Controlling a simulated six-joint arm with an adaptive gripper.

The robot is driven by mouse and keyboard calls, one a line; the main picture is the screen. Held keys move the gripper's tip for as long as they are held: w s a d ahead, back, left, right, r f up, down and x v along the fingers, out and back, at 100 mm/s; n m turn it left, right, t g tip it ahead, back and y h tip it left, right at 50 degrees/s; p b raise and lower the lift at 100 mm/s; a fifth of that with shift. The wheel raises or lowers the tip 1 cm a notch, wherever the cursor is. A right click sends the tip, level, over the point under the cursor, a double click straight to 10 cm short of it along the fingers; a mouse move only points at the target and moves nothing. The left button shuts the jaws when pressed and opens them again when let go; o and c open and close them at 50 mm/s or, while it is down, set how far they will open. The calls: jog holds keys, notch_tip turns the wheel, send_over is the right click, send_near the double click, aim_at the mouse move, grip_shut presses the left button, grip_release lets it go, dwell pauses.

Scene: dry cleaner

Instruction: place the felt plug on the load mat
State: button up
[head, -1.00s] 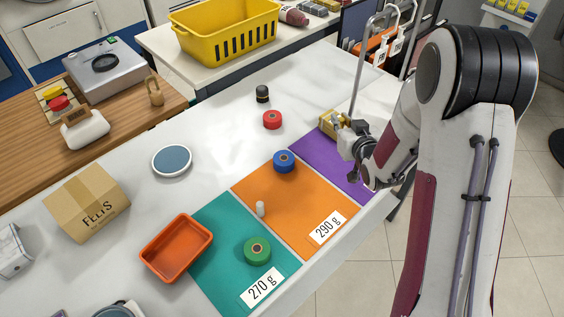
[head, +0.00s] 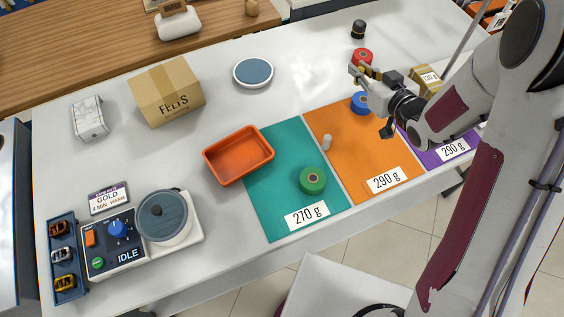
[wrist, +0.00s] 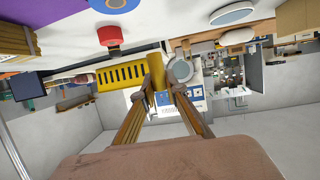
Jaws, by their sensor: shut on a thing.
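My gripper (wrist: 160,82) is shut on a yellow, roughly cylindrical plug (wrist: 158,68), gripped between the fingertips in the wrist view. In the head view my gripper (head: 363,72) is raised near the red roll and the blue roll, and the plug is too small to make out clearly. The mats lie side by side: teal (head: 265,190), orange (head: 345,165) and purple (head: 430,151). No label says which surface is the load mat. A round blue-grey pad with a white rim (head: 253,72) lies farther back.
A green roll (head: 313,180) sits on teal; a white cylinder (head: 327,142) and blue roll (head: 360,103) on orange. Nearby are a red roll (head: 362,56), yellow box (head: 427,80), orange tray (head: 238,155), felts carton (head: 166,92) and control unit (head: 115,245). Table around the round pad is clear.

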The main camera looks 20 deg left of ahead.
jog(key=s+a+n+g+y, duration=0.4)
jog(key=s+a+n+g, duration=0.3)
jog(key=s+a, duration=0.4)
jog(key=s+g, duration=0.1)
jog(key=s, duration=0.3)
jog(key=shift+s+a+n+y, duration=0.3)
jog(key=shift+s+a+n, duration=0.05)
jog(key=shift+s+n, duration=0.05)
jog(key=shift+f, duration=0.1)
jog(key=shift+f, duration=2.9)
jog(key=shift+f, duration=2.05)
jog(key=shift+f, duration=0.15)
